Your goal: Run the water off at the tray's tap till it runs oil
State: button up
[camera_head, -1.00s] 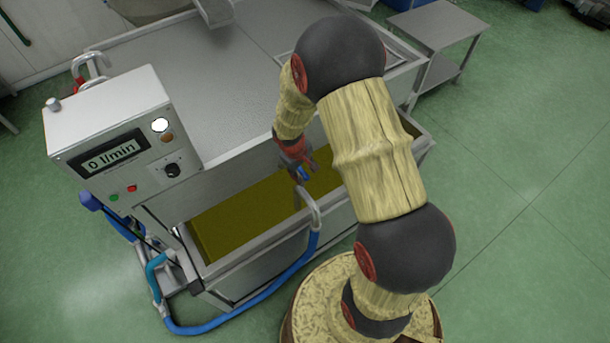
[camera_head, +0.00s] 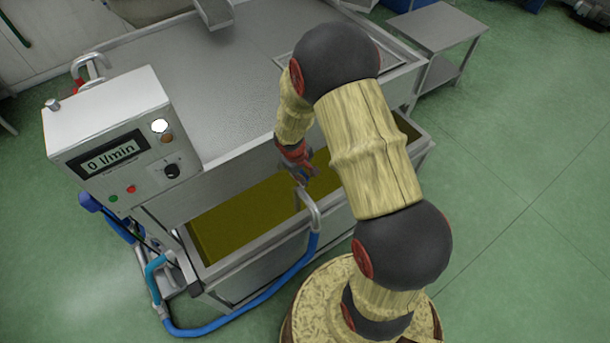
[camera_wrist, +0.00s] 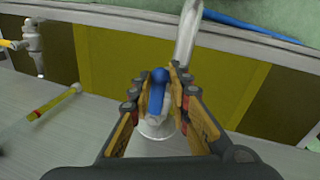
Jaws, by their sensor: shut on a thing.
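My gripper (camera_head: 298,165) is low over the right part of the steel trough in the head view. In the wrist view my gripper (camera_wrist: 157,82) is closed around the tap's blue lever (camera_wrist: 158,92), one finger on each side. A pale round fitting (camera_wrist: 155,132) shows below the lever. The broad steel tray (camera_head: 200,80) lies behind the trough. Olive-yellow liquid (camera_head: 240,215) fills the trough; it also shows in the wrist view (camera_wrist: 110,62). No stream from the tap can be made out, and my fingers hide part of the tap.
A control box (camera_head: 110,105) reads 0 l/min. A bent pipe (camera_head: 308,208) with a blue hose (camera_head: 235,312) hooks over the trough's front rim (camera_head: 250,250). Another tap (camera_wrist: 33,42) and a tube with a red band (camera_wrist: 52,105) show at left.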

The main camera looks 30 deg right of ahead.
grip_shut()
jog(key=shift+a+b, duration=0.1)
jog(key=shift+b, duration=0.25)
jog(key=shift+w+a+r+m+g+b, duration=0.1)
jog(key=shift+w+a+m+g+b, duration=0.3)
jog(key=shift+a+m+b, duration=0.85)
jog(key=shift+w+a+f+m+g+b, duration=0.1)
jog(key=shift+w+a+m+g+b, duration=0.3)
jog(key=shift+m, duration=1.55)
jog(key=shift+w+a+r+m+g+b, duration=0.15)
jog(key=shift+w+a+m+b, duration=0.6)
jog(key=shift+m, duration=0.85)
jog(key=shift+a, duration=0.15)
jog(key=o, duration=0.8)
grip_release()
jog(key=shift+s, duration=0.15)
jog(key=shift+c, duration=0.2)
